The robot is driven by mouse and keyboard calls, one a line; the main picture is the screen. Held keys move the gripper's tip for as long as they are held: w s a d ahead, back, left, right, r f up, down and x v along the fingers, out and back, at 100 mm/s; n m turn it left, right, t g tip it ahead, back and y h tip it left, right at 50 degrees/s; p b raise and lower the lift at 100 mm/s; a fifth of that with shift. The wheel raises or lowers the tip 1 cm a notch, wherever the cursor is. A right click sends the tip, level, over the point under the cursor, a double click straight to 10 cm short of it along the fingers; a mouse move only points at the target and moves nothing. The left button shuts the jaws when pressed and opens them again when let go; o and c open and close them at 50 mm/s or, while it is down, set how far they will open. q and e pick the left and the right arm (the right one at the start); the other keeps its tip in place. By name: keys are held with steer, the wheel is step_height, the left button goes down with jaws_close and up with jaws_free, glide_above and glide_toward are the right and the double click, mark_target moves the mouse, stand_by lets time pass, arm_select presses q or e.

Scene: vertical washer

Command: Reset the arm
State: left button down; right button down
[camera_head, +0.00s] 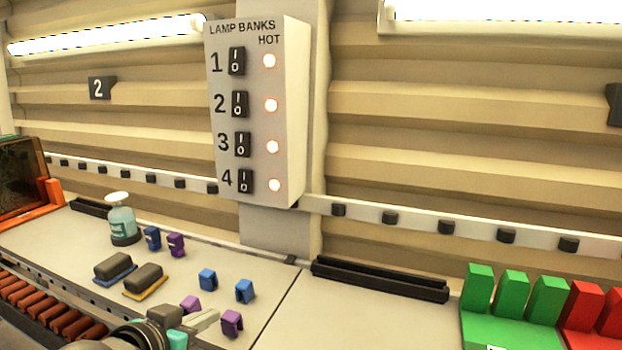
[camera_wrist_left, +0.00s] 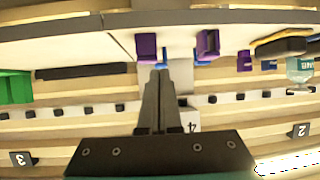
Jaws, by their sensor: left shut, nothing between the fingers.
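My left gripper (camera_head: 208,319) comes in at the bottom of the head view, over the grey bench. Its fingers are together and empty; the shut fingertips also show in the left wrist view (camera_wrist_left: 159,74). A purple block (camera_head: 232,322) is just right of the fingertips, and another purple block (camera_head: 190,304) is just behind them. Whether the fingers touch either block I cannot tell. My right gripper is in neither view.
Blue blocks (camera_head: 244,291), two dark sponges (camera_head: 146,279) and a bottle (camera_head: 122,220) stand on the bench. The lamp switch box (camera_head: 297,120) is on the wall post. A black rail (camera_head: 380,279) and green blocks (camera_head: 513,295) are to the right.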

arm_select(q)
steer(key=s+d+f+n+g+y, duration=0.1)
steer(key=s+f+g, duration=0.3)
steer(key=s+f, duration=0.6)
steer(key=s+f+g+y, duration=0.2)
steer(key=s+f+g, duration=0.2)
steer(key=s+f, duration=0.65)
steer(key=s+f+g+b, duration=0.1)
steer(key=s+f+b, duration=0.15)
steer(key=f, duration=1.05)
steer(key=s+f+b, duration=0.2)
steer(key=f+b, duration=0.2)
steer(key=f, duration=0.9)
steer(key=s+a+f+g+b, duration=0.1)
steer(key=s+f+b, duration=0.2)
steer(key=s+f, duration=0.5)
steer(key=s+a+f+b, duration=0.1)
steer(key=s+f+b, duration=0.3)
steer(key=s+f, duration=0.4)
steer(key=shift+a+f+g, duration=0.35)
steer(key=shift+f+g, duration=0.05)
steer(key=shift+f, duration=2.3)
